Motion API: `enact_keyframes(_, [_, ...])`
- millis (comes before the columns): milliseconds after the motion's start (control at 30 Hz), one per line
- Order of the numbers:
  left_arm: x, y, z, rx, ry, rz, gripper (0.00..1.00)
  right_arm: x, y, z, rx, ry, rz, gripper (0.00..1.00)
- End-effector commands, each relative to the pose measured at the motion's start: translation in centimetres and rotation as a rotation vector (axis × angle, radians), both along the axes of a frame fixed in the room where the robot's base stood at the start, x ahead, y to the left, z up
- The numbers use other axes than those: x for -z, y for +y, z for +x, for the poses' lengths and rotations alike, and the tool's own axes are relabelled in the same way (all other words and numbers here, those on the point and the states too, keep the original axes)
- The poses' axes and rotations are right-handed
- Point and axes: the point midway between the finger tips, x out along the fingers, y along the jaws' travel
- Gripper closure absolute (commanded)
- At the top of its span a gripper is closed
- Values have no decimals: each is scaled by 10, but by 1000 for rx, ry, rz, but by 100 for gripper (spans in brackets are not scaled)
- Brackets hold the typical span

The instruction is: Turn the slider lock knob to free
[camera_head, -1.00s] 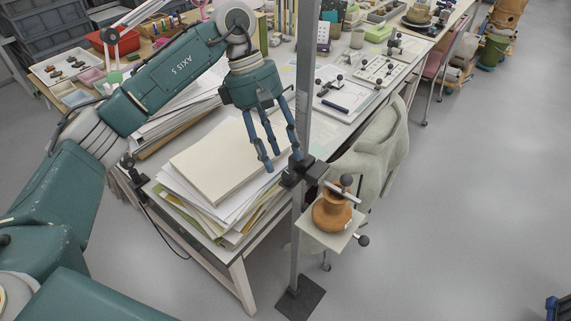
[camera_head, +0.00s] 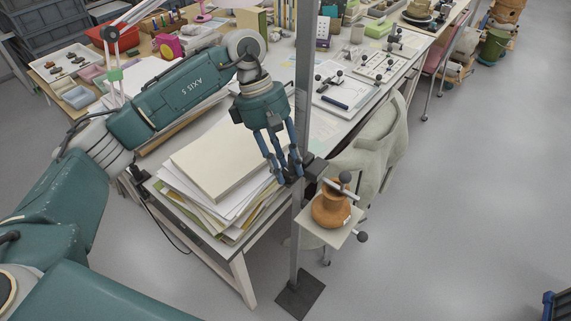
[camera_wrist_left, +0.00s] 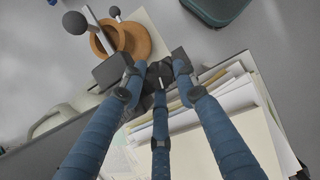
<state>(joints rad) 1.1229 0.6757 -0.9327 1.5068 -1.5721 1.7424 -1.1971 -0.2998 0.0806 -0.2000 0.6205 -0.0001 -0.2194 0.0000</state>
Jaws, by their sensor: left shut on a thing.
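My left gripper (camera_head: 284,177) is shut at the left side of the black slider (camera_head: 314,168) on the upright grey post (camera_head: 303,90). In the left wrist view its blue fingers (camera_wrist_left: 157,84) close around the dark lock knob (camera_wrist_left: 159,72). The fingers hide much of the knob, so I cannot tell its turn angle. My right gripper is not in view.
A tall stack of papers (camera_head: 215,158) lies on the table just left of the post. A pale green chair (camera_head: 368,150) stands behind the pot. The post's dark foot (camera_head: 300,293) rests on the floor. Open floor lies to the right.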

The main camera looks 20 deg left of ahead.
Motion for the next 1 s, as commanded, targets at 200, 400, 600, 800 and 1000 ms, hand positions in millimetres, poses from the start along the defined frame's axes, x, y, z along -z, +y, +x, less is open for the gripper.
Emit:
enact_keyframes(200, [5,3,-2,-141,-1,5,97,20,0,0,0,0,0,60])
enact_keyframes(400, [2,3,-3,-261,0,5,97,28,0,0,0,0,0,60])
enact_keyframes(600, [0,3,-3,-273,4,6,97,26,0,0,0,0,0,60])
enact_keyframes(800, [0,3,-3,-271,2,5,54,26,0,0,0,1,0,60])
enact_keyframes(1000, [0,2,-3,-270,2,3,54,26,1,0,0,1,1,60])
